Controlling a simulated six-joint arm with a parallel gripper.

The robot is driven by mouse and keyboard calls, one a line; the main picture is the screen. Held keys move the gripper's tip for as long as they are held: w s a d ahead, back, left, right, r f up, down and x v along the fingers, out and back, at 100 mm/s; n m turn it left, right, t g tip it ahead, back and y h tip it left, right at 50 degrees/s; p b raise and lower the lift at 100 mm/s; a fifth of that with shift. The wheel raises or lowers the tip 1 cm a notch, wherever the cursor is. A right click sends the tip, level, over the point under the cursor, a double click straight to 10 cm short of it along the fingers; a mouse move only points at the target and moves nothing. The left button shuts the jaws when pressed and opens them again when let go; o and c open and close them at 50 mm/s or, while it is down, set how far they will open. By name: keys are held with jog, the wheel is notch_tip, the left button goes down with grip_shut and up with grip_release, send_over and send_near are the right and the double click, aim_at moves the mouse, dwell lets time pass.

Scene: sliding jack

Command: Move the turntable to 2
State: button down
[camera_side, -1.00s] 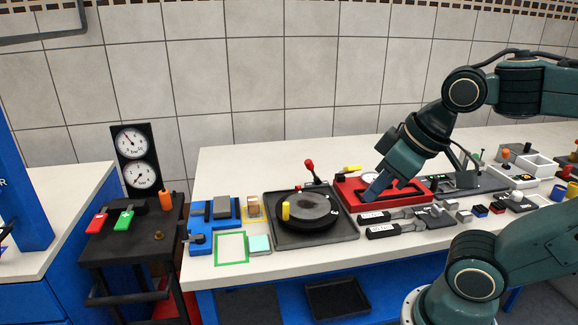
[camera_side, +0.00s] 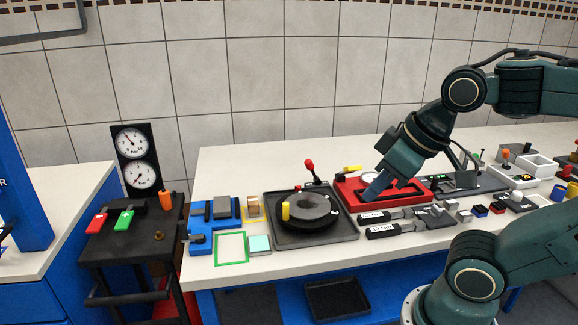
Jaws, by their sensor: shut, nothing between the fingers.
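The turntable (camera_side: 308,207) is a dark round disc with a grey top, set on a dark square tray (camera_side: 347,229). A yellow upright peg (camera_side: 286,211) stands at its left front edge. Small white marks show on the disc's right side, too small to read. My gripper (camera_side: 370,193) is shut and empty. It points down and left over the red frame (camera_side: 346,191), to the right of the turntable and apart from it. Whether the fingertips touch the red frame cannot be told.
A red-knobbed lever (camera_side: 311,167) rises behind the turntable. Blue blocks (camera_side: 222,221) and a green square outline (camera_side: 218,261) lie to the left. Black labelled handles (camera_side: 382,231) lie in front of the red frame. The table's back left is clear.

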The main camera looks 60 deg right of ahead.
jog(key=c, duration=2.1)
grip_release()
jog(key=o, duration=0.7)
jog(key=shift+w, duration=0.1)
jog(key=shift+c, duration=0.2)
jog(key=shift+o, duration=0.4)
jog(key=shift+w+d+r, duration=0.1)
jog(key=shift+w+d, duration=0.1)
jog(key=shift+w, duration=0.45)
jog(key=m+g+h, duration=0.2)
jog(key=m, duration=0.4)
send_over(286, 204)
jog(key=s+a, duration=0.2)
jog(key=s, duration=0.2)
notch_tip(286, 204, down, 6)
jog(key=shift+s+a, duration=0.15)
jog(key=shift+a, duration=0.05)
jog(key=shift+f, duration=0.2)
jog(key=shift+x, duration=6.75)
jog(key=shift+d, duration=0.15)
grip_shut()
